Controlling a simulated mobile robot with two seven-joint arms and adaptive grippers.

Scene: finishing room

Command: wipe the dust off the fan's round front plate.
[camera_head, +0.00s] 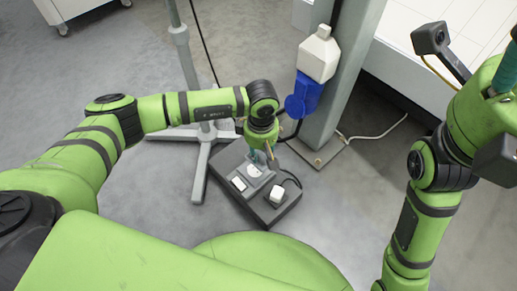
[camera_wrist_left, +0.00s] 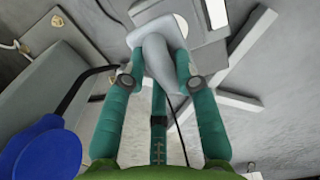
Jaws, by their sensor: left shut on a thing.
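The fan's round front plate seems to be the pale disc (camera_head: 254,171) on the grey unit on the floor. A pale plate with a rounded edge also shows in the left wrist view (camera_wrist_left: 187,24), partly hidden by what I hold. My left gripper (camera_head: 263,154) points down at the disc. In the left wrist view its teal fingers (camera_wrist_left: 158,75) are shut on a grey, tapered, cloth-like wiper (camera_wrist_left: 157,58), its far end over the plate. I cannot tell if it touches. Of my right gripper only teal parts (camera_head: 512,34) show at the right edge. Dust is too small to see.
Two white blocks, (camera_head: 238,184) and (camera_head: 277,195), sit beside the disc on the grey unit (camera_head: 226,160). A white bottle (camera_head: 318,54) in a blue holder (camera_head: 303,97) is on a grey post (camera_head: 346,75) close by. A stand's legs (camera_head: 202,165) lie left of the unit.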

